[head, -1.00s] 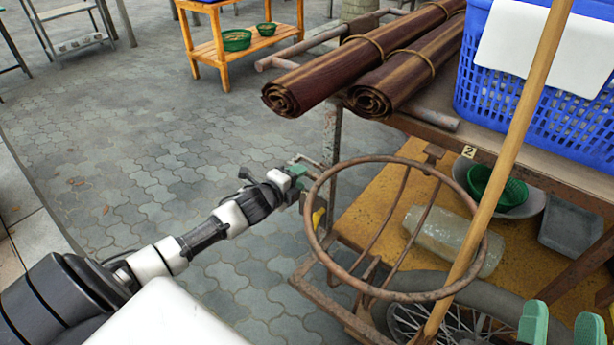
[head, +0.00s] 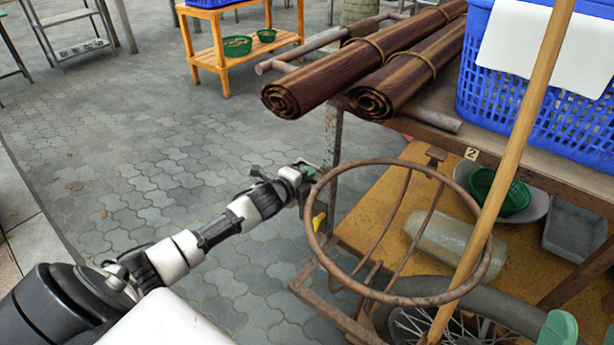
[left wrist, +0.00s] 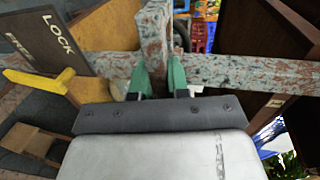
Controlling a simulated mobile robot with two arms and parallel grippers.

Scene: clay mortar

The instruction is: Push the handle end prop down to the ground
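The cart's handle end has rusty metal bars beside the lower deck. In the left wrist view, an upright bar with peeling paint (left wrist: 154,28) meets a crosswise bar (left wrist: 235,71). I cannot tell which part is the prop. My left gripper (left wrist: 159,82) has its green fingers apart, close to where these bars meet; contact is unclear. In the head view my left gripper (head: 306,172) is at the cart's corner post (head: 331,150), its tips partly hidden.
A rusty ring (head: 318,240) and a slanted wooden pole (head: 500,180) stand close on the right. A yellow lever (left wrist: 38,80) sits by a LOCK sign (left wrist: 48,40). Rolled mats (head: 330,85) and a blue basket (head: 525,105) lie above. Paving (head: 120,190) is clear on the left.

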